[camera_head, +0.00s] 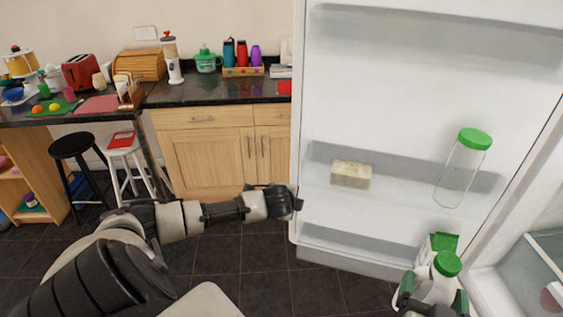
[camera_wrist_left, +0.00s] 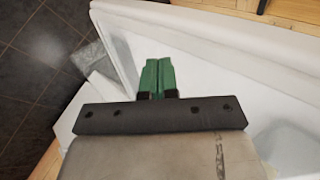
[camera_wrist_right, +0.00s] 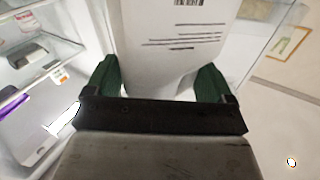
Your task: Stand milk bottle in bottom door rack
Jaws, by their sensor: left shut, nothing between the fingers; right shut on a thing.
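The white milk bottle with a green cap (camera_head: 447,264) is upright at the lower right of the head view. My right gripper (camera_head: 432,303) is shut on it; in the right wrist view its fingers press both sides of the white labelled body (camera_wrist_right: 170,45). The bottom door rack (camera_head: 350,238) runs along the lower part of the open fridge door, just beyond the bottle. I cannot tell whether the bottle's base touches anything. My left gripper (camera_head: 296,204) is at the door's left edge; in the left wrist view its green fingers (camera_wrist_left: 157,76) are together and empty.
A green-and-white carton (camera_head: 440,243) stands right behind the bottle at the bottom rack's right. The rack's left and middle look empty. The rack above holds a pale block (camera_head: 351,174) and a green-lidded clear jar (camera_head: 463,168). Fridge shelves (camera_wrist_right: 35,65) are at left in the right wrist view.

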